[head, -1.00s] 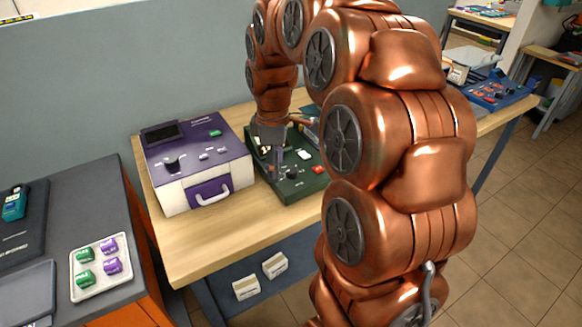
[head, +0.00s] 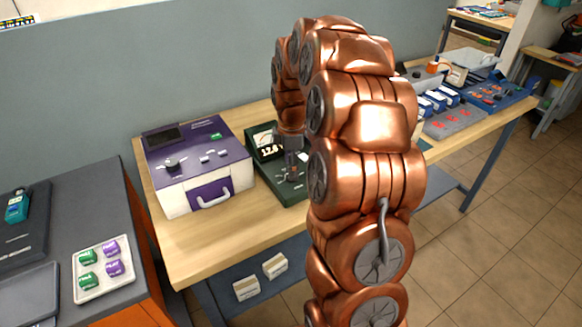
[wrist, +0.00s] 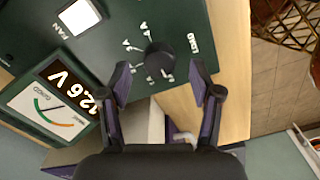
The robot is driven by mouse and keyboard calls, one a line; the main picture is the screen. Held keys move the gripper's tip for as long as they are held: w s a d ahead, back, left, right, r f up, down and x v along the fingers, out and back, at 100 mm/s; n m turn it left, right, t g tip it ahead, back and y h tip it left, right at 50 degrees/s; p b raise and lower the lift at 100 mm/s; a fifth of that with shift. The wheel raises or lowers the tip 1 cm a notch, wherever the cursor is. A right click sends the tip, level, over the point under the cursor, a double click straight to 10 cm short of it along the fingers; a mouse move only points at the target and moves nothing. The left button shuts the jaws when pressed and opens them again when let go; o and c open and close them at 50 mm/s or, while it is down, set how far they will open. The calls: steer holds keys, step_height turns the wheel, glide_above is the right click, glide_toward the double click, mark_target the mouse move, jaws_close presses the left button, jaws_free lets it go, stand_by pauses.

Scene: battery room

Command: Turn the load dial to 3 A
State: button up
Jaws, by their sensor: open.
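The load dial is a round black knob (wrist: 159,60) on a dark green tester panel (wrist: 190,20), ringed by white marks, with the word LOAD beside it in the wrist view. My gripper (wrist: 164,85) is open, its two fingers apart just short of the knob and not around it. A display on the panel (wrist: 75,92) reads 12.6 V, next to a needle meter (wrist: 42,108). In the head view the green tester (head: 262,152) stands on the wooden table, and my gripper (head: 293,172) hangs over its front part, hiding the dial.
A white and purple device (head: 200,165) stands left of the tester. Blue and grey trays (head: 490,95) lie further right on the table (head: 240,235). A white tray with green and purple blocks (head: 102,268) sits on the grey cabinet at the left. The table front is clear.

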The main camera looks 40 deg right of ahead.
steer(key=shift+f, duration=0.95)
steer(key=c, duration=1.1)
